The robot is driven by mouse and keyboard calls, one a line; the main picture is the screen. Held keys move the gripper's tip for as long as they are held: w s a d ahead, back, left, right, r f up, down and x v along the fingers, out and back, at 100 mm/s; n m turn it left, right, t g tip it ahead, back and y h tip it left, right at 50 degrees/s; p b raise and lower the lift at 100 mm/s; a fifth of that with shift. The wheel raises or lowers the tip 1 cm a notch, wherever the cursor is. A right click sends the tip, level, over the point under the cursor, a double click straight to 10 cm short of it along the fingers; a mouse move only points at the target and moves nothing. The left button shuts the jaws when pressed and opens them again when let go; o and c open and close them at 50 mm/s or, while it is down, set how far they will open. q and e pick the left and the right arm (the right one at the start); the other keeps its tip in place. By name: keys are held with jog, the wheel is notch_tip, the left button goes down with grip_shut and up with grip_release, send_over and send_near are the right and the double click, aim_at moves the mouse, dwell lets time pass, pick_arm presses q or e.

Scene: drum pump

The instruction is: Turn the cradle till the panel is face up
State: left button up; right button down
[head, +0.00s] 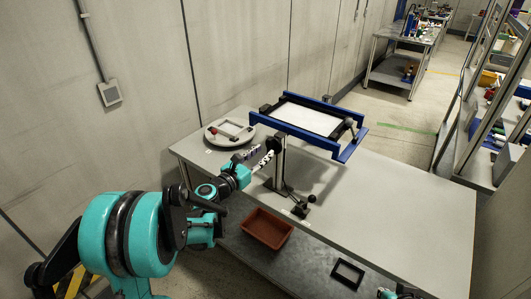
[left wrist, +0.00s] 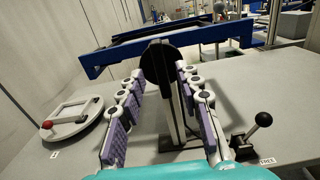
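The blue cradle (head: 345,148) sits on a post (head: 279,165) above the bench, close to level. It holds a black-framed panel (head: 306,117) with a plain white side upward; whether this is its face I cannot tell. In the left wrist view the cradle (left wrist: 112,57) shows nearly edge-on, with a black round hub (left wrist: 157,62) at its near end. My left gripper (head: 262,155) is at this hub; its fingers (left wrist: 160,105) are spread, one on each side of the hub and post. Contact is unclear. My right gripper (head: 400,293) barely shows at the bottom edge.
A lever with a black ball knob (left wrist: 264,119) stands by a label reading FREE (left wrist: 267,160). A pale round fixture (head: 229,132) with a red knob is at the bench's left. A brown bin (head: 267,229) and black frame (head: 347,273) lie lower in front. The bench's right side is clear.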

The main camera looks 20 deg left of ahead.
aim_at(268, 148)
pick_arm(q)
jog(key=shift+x, duration=1.55)
grip_shut()
